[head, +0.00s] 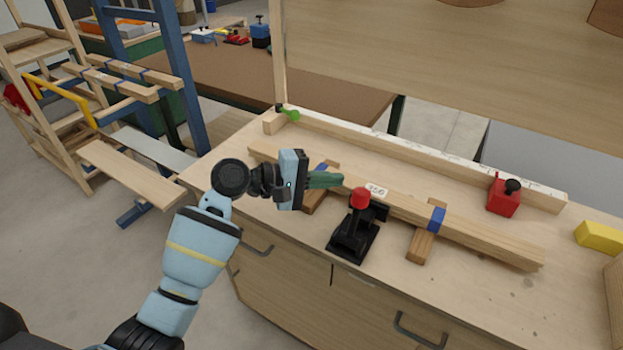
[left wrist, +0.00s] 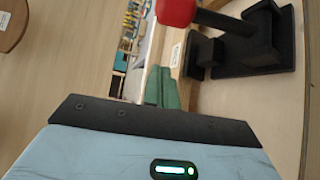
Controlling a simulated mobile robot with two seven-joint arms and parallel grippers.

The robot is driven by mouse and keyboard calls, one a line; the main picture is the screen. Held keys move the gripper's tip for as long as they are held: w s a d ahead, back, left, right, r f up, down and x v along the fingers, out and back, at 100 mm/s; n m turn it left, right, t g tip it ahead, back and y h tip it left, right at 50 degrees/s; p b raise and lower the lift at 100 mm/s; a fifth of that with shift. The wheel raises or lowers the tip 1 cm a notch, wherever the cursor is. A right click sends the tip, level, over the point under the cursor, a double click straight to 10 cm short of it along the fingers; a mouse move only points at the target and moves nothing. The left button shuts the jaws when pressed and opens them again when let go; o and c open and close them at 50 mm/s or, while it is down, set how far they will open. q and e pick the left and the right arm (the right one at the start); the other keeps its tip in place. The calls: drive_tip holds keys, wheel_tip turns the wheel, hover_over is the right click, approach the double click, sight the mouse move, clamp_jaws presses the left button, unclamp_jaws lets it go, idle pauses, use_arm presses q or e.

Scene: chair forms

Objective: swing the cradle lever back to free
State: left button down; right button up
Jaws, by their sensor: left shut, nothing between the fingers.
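The cradle lever (head: 358,222) is a black toggle clamp with a red knob (head: 360,198), mounted on the workbench in front of a long wooden beam (head: 480,238). Its handle stands roughly upright. My left gripper (head: 341,180) points right, its green fingers shut and empty, just left of and near the red knob. In the left wrist view the shut fingers (left wrist: 162,88) lie below the red knob (left wrist: 176,10), with the black clamp body (left wrist: 250,45) to the right. I cannot tell whether fingers and knob touch. My right gripper is out of view.
The beam rests on wooden blocks with blue bands (head: 437,218) and bears a white number label (head: 376,190). A white ruled fence (head: 420,150) runs behind it, with a red stop block (head: 503,197). A yellow block (head: 600,238) lies at right. The front bench top right of the clamp is clear.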

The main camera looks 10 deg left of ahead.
sight(355, 217)
use_arm(q)
drive_tip(key=s+d, duration=0.1)
drive_tip(key=d, duration=0.1)
drive_tip(key=s+d+p, duration=0.1)
drive_tip(key=d, duration=0.1)
drive_tip(key=shift+s+r+p, duration=0.1)
drive_tip(key=shift+p, duration=0.2)
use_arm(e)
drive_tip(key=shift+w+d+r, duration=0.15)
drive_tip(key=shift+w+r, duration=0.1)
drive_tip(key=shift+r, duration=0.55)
